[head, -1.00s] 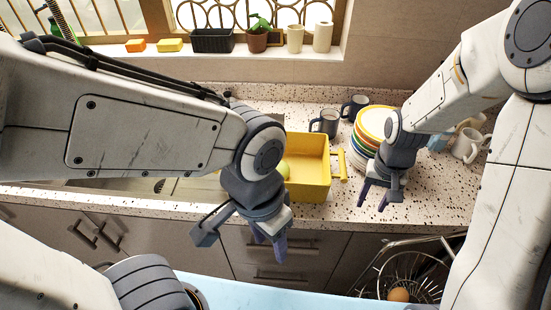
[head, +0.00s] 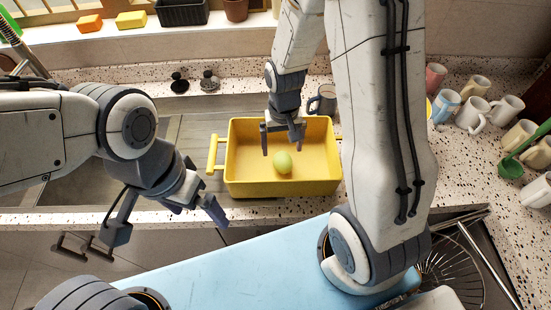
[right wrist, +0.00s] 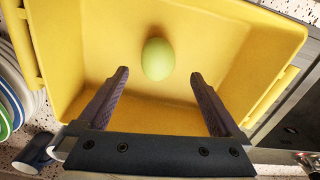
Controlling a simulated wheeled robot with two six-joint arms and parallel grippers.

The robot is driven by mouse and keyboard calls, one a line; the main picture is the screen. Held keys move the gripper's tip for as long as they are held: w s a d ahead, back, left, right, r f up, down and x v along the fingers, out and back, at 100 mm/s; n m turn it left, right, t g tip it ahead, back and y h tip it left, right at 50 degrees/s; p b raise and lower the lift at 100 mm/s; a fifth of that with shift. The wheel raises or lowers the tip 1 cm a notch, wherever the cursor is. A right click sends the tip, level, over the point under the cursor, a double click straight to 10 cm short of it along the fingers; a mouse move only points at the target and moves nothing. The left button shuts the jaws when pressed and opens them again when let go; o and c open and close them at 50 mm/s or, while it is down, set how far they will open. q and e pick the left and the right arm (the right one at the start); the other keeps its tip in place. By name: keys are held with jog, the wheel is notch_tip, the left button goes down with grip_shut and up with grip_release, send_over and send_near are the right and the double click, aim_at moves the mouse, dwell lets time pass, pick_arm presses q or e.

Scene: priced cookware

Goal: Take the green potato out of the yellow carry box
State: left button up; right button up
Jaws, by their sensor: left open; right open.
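The yellow carry box (head: 240,185) stands on the counter by the sink, its handle at the left. The green potato (head: 283,162) lies inside on its floor; it also shows in the right wrist view (right wrist: 158,58), inside the box (right wrist: 215,45). My right gripper (head: 282,150) is over the box, open and empty, its fingers pointing down toward the potato. In the right wrist view the potato is beyond the two fingertips (right wrist: 158,82), roughly between them and not touched. My left gripper (head: 170,222) is open and empty, left of the box, near the counter's front edge.
The sink (head: 190,145) lies left of and behind the box. A dark mug (head: 322,100) stands right behind the box. Several mugs (head: 472,114) and a green ladle (head: 511,167) are on the right counter. A light blue surface (head: 240,262) is in front.

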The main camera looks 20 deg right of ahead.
aim_at(283, 158)
jog(key=shift+d+f, duration=0.1)
jog(key=shift+f, duration=0.8)
notch_tip(283, 158, down, 4)
jog(key=shift+d+f+p, duration=0.1)
jog(key=shift+p, duration=0.7)
jog(key=shift+w+f, duration=0.1)
jog(key=shift+f, duration=0.5)
jog(key=c, duration=1.5)
